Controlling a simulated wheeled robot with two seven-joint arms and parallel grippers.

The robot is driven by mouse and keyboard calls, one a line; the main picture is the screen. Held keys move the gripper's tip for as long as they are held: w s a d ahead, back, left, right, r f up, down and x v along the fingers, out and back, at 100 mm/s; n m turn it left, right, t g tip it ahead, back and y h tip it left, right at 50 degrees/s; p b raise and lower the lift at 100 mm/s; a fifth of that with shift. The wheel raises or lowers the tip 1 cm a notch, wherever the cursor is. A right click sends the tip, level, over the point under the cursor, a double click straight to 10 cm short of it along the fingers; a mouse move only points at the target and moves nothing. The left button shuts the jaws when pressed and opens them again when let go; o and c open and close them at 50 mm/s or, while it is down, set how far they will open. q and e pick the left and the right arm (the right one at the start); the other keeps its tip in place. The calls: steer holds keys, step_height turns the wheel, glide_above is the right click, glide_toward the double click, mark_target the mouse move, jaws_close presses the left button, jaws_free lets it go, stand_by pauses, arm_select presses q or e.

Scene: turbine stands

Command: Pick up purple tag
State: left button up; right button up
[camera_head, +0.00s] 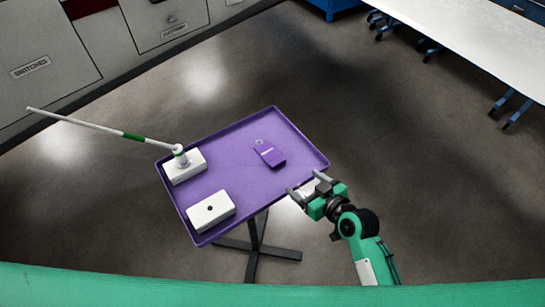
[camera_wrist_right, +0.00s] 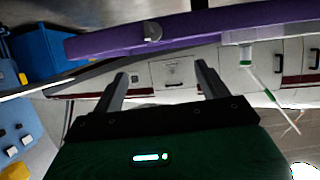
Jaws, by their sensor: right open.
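The purple tag (camera_head: 269,154) lies flat on the purple tray (camera_head: 232,140), right of its middle, with a small light ring at its far end. My right gripper (camera_head: 305,185) is open and empty at the tray's near right edge, a short way from the tag and apart from it. In the right wrist view, its two fingers (camera_wrist_right: 161,70) are spread with nothing between them. The tray shows there as a purple band (camera_wrist_right: 100,43) across the top, with a small grey round piece (camera_wrist_right: 152,32) on it; I cannot tell whether that belongs to the tag. My left gripper is out of view.
On the tray's left stand a white block (camera_head: 186,168) with a white and green pole (camera_head: 110,131) jutting past the edge, and another white block (camera_head: 211,211). A dark stand (camera_head: 256,250) holds the tray. Cabinets (camera_head: 45,60) line the upper left; a white table (camera_head: 470,35) is upper right.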

steer(key=p, duration=0.1)
glide_toward(279, 163)
steer(key=x, duration=0.3)
steer(key=shift+f, duration=0.1)
steer(key=shift+p+x, duration=1.25)
steer(key=shift+x, duration=1.3)
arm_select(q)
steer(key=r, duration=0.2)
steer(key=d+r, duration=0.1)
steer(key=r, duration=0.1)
arm_select(e)
steer(key=shift+w+a+f, duration=0.15)
steer(key=shift+w+a, duration=0.05)
steer(key=shift+w, duration=0.1)
steer(key=c, duration=1.5)
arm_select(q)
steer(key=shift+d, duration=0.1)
